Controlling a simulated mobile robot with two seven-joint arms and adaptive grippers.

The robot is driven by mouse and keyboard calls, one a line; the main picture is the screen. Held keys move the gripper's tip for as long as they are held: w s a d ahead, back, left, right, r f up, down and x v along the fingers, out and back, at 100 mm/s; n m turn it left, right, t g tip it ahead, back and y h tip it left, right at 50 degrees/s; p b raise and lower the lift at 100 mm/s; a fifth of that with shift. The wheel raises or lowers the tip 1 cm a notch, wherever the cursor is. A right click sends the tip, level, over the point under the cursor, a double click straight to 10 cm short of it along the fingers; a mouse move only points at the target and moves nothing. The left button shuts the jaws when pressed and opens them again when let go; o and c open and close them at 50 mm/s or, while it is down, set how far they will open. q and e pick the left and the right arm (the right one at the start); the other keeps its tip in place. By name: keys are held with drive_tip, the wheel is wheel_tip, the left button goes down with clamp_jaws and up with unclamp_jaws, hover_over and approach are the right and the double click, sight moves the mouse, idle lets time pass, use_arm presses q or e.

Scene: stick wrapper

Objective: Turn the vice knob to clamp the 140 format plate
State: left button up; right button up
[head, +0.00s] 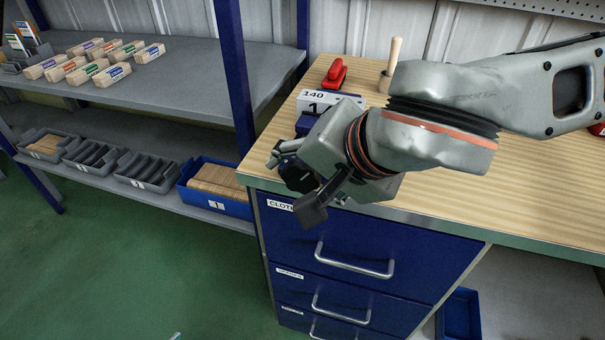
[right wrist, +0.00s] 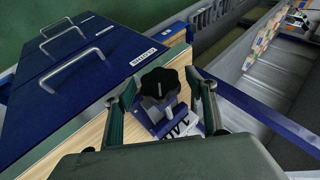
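The black star-shaped vice knob (head: 298,176) is at the front edge of the wooden bench. It also shows in the right wrist view (right wrist: 160,84). My right gripper (head: 293,185) is open, with one finger on each side of the knob. In the right wrist view, gaps show between the knob and both fingers (right wrist: 160,92). The blue vice (head: 304,126) is mostly hidden behind my gripper in the head view. The white 140 format plate (head: 317,97) stands at the vice, its lower part hidden. My left gripper is not in view.
The bench top (head: 450,190) is clear to the right. A red tool (head: 335,74) and a wooden peg (head: 394,55) stand behind the plate. Blue drawers (head: 345,235) are below. A grey shelf (head: 190,80) with labelled blocks and bins stands left, with a blue post (head: 233,75) near the bench.

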drive_tip(key=v, duration=1.2)
